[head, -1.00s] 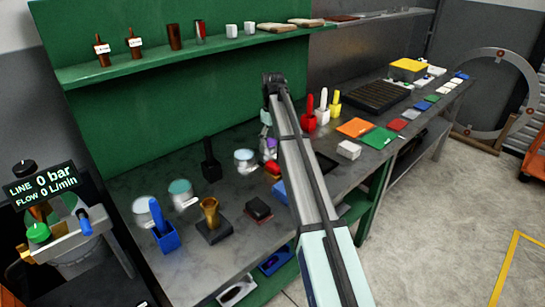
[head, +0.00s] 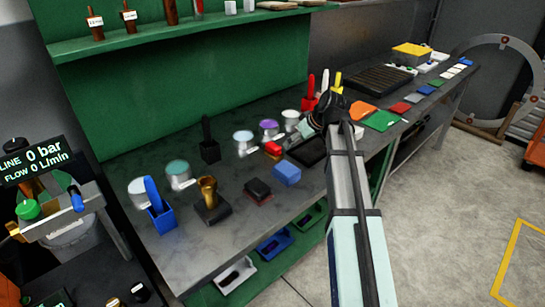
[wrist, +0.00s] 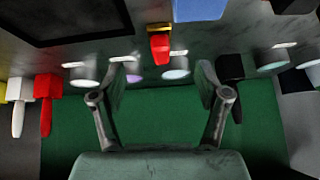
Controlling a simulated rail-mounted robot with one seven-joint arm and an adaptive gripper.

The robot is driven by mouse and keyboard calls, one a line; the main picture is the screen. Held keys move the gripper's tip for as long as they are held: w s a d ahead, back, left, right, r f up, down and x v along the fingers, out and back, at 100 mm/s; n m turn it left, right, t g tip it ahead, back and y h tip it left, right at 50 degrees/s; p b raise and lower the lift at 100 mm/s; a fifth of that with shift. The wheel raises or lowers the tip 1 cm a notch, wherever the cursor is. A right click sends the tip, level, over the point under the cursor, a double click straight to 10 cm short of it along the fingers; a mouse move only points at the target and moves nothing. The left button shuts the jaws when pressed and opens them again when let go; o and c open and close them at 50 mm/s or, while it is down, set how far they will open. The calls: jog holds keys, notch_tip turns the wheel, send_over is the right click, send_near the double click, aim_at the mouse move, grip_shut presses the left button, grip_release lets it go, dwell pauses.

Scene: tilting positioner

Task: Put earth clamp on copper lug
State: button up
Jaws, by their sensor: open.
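A small red piece with a brass-coloured part (head: 272,149), which looks like the earth clamp, lies on the bench near the middle. In the wrist view the red and brass piece (wrist: 160,45) lies ahead of my gripper (wrist: 161,72), roughly centred between the fingers and apart from them. The fingers are spread with nothing between them. In the head view my gripper (head: 305,127) is above the bench, right of the red piece, partly hidden by my arm. I cannot pick out a copper lug for certain; a large grey ring (head: 457,80) with small brown blocks stands at the far right.
White pots, including one with a purple top (head: 268,130), stand behind. Red, white and yellow upright handles (head: 325,85) are close behind my gripper. Floor at right is open.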

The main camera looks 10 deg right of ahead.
aim_at(269, 147)
jog(key=w+a+f+p, duration=0.1)
jog(key=w, duration=0.1)
jog(key=w+a+f+t+p, duration=0.1)
jog(key=w+a+f, duration=0.1)
jog(key=w, duration=0.1)
jog(key=w+a+f+t+p, duration=0.1)
jog(key=w+a+f, duration=0.1)
jog(key=w, duration=0.1)
jog(key=shift+a+f+y, duration=0.25)
jog(key=shift+y, duration=0.05)
jog(key=shift+p+x, duration=1.15)
jog(key=shift+x, duration=2.15)
jog(key=shift+s+d+f, duration=0.1)
jog(key=shift+d, duration=0.15)
grip_shut()
